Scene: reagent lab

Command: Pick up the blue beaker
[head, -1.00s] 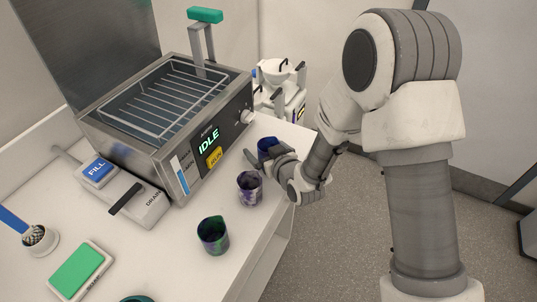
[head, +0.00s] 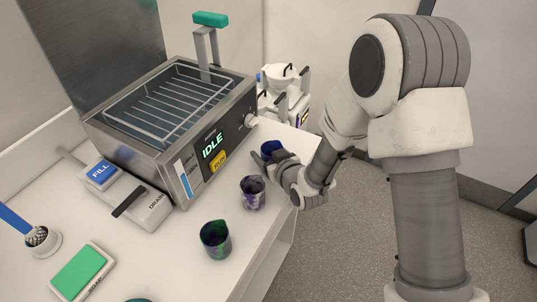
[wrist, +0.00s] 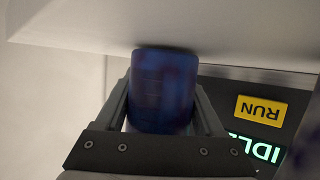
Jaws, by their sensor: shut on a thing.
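The blue beaker (head: 270,148) stands near the back right of the white counter, partly hidden behind my gripper (head: 268,160) in the head view. In the wrist view the blue beaker (wrist: 163,88) fills the space between my two fingers (wrist: 165,110). My gripper is shut on it. The beaker's far end is close to the pale surface in the wrist view; I cannot tell whether it touches.
A purple-stained beaker (head: 252,193) stands just in front of my gripper, and a green-purple beaker (head: 215,239) farther forward. The steel bath with its IDLE panel (head: 212,146) stands left. A white device (head: 284,95) is behind. The counter's right edge is close.

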